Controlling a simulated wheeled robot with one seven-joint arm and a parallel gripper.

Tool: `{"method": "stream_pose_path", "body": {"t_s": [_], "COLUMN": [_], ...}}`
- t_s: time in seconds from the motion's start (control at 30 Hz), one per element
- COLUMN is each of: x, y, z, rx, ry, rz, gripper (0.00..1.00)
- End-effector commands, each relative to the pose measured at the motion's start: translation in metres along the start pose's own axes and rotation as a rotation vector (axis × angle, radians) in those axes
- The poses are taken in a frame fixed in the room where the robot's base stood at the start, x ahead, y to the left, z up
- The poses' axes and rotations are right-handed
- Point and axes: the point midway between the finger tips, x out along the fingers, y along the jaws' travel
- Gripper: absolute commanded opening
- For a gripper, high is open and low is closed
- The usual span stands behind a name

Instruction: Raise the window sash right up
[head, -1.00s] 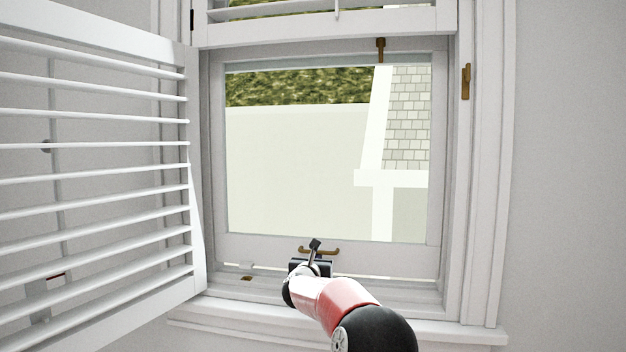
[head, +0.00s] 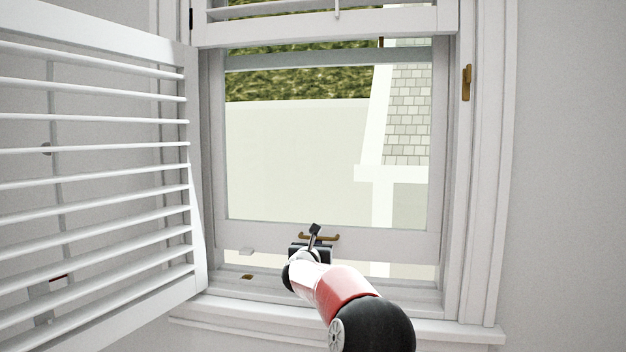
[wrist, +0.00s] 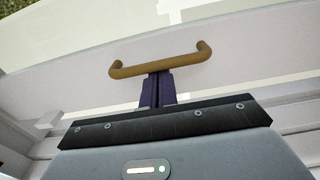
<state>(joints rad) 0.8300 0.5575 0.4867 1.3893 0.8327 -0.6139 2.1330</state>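The white window sash (head: 385,240) is raised a little, with a narrow gap of outdoor light below its bottom rail. A brass bar handle (head: 333,237) is fixed on that rail and shows whole in the wrist view (wrist: 185,62). My gripper (wrist: 157,77) has its two dark fingers close together, shut. Their tips meet the middle of the handle bar from below and seem to touch it; the bar does not appear to be between them. In the head view, my wrist hides part of the handle and the fingertips.
A louvred shutter (head: 95,178) stands open at the left. The window sill (head: 400,297) lies below the sash, with a small brass plate (head: 247,277) on it. A brass catch (head: 466,83) is on the right frame. An upper louvred panel (head: 320,30) crosses the top.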

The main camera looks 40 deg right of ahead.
Motion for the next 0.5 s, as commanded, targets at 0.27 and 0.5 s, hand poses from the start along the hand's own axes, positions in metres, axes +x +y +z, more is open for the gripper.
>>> {"method": "stream_pose_path", "body": {"t_s": [0.27,0.5], "x": [-0.001,-0.001], "y": [0.0,0.0], "z": [0.027,0.044], "rx": [0.001,0.001], "ry": [-0.008,-0.008], "rz": [-0.002,-0.001], "gripper": [0.0,0.0]}}
